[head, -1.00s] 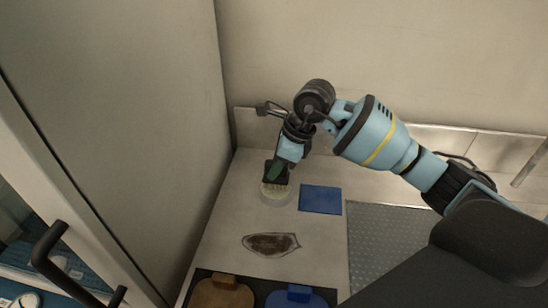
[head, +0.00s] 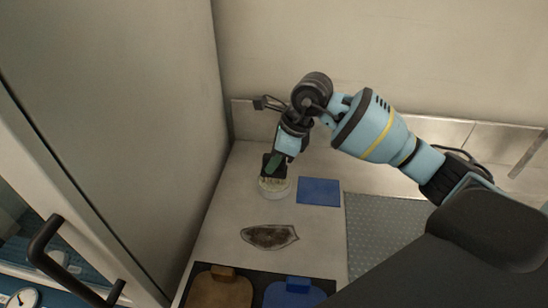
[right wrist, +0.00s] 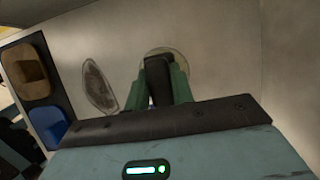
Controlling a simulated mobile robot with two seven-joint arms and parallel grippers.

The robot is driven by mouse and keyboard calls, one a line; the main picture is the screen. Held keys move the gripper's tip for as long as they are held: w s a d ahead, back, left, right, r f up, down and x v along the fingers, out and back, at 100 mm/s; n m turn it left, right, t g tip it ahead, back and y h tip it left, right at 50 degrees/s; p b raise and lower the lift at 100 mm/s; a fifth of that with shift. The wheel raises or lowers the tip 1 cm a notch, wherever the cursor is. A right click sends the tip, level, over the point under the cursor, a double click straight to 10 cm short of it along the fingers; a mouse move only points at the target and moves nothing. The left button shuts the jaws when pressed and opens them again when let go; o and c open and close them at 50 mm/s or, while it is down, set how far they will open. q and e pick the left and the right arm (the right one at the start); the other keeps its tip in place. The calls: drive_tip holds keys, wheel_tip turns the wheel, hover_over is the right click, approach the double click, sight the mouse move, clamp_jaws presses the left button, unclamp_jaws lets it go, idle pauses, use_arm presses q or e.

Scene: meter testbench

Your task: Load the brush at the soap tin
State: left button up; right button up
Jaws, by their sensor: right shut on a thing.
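My right gripper (head: 273,164) is shut on the dark brush (head: 267,160), with a green fingertip showing against it. The brush points down at the round, pale soap tin (head: 275,194) near the back left of the bench. Its lower end overlaps the tin's top in the head view; I cannot tell how firmly it touches. In the right wrist view, the dark brush handle (right wrist: 158,76) sits between the green fingers of the gripper (right wrist: 158,92). The rim of the soap tin (right wrist: 183,55) shows behind it, and the bristles are hidden there. My left gripper is not in view.
A blue pad (head: 318,191) lies right of the tin. A dark oval patch (head: 269,236) lies in front. Brown (head: 222,291) and blue (head: 294,294) holders sit at the front edge. A grey textured mat (head: 380,235) is at right. A tall cabinet wall (head: 120,110) closes the left side.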

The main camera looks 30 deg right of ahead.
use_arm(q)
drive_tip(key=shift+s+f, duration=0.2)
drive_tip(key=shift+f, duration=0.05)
use_arm(e)
drive_tip(key=shift+f, duration=0.45)
idle(0.3)
drive_tip(key=shift+f, duration=0.15)
idle(0.8)
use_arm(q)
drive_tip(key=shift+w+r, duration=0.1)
use_arm(e)
drive_tip(key=shift+r+p, duration=1.35)
drive_tip(key=shift+r, duration=2.35)
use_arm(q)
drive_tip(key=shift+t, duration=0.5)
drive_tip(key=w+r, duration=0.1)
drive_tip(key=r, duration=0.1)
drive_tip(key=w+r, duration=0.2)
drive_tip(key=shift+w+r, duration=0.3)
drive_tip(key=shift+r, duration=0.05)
use_arm(e)
drive_tip(key=shift+f, duration=0.1)
